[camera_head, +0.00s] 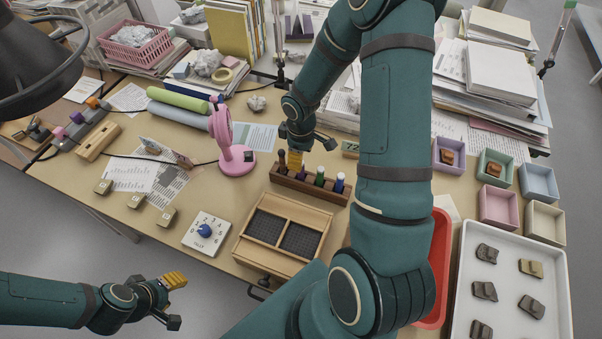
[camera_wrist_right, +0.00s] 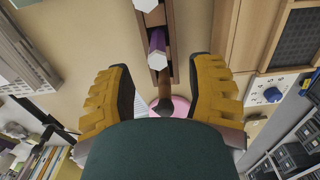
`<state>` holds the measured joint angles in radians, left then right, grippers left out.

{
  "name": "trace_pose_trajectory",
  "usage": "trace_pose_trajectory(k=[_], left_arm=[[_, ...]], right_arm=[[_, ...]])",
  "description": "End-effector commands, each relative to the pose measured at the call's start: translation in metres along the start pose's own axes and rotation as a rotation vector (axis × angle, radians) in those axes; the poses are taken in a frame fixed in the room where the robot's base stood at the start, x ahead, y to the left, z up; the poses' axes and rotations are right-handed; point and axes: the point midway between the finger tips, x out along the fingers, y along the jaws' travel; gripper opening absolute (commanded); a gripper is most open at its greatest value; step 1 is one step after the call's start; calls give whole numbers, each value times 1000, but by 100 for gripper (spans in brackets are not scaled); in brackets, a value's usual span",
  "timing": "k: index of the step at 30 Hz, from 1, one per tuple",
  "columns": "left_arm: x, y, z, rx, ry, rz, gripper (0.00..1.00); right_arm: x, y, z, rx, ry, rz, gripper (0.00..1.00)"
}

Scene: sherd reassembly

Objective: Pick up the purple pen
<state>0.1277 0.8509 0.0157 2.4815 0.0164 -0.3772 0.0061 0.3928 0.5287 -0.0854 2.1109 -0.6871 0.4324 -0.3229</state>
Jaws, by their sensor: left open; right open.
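The purple pen (camera_wrist_right: 157,43) stands in the wooden pen rack, seen end-on in the right wrist view. It lies between and just beyond the spread yellow fingers of my right gripper (camera_wrist_right: 158,82), touching neither. In the head view my right gripper (camera_head: 306,153) is open over the left part of the pen rack (camera_head: 325,193). A green pen (camera_head: 319,176) and a blue pen (camera_head: 340,181) stand farther right in the rack. My left gripper (camera_head: 173,302) is open and empty at lower left, off the table.
A pink lamp (camera_head: 235,158) stands left of the rack. A wooden tray with dark insets (camera_head: 262,227) lies in front of it. Small coloured boxes (camera_head: 498,207) and a white tray of sherds (camera_head: 508,261) are at right. Books and papers crowd the back.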

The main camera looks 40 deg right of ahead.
Motion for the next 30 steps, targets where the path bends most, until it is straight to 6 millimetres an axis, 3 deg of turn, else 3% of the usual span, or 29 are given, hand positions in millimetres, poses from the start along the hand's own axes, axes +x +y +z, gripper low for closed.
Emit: trace_pose_trajectory(k=[6,15,25,26,30], left_arm=[[2,-1,0,0,-1,0,47],[8,-3,3,2,-6,1,47],[8,-3,4,2,-8,1,47],[8,-3,4,2,-7,1,47],[8,-3,4,2,-7,1,47]], right_arm=[[14,0,0,0,0,-1,54],[55,2,0,-1,-1,-1,54],[60,2,0,0,0,0,54],[60,2,0,0,0,0,49],[60,2,0,0,0,0,0]])
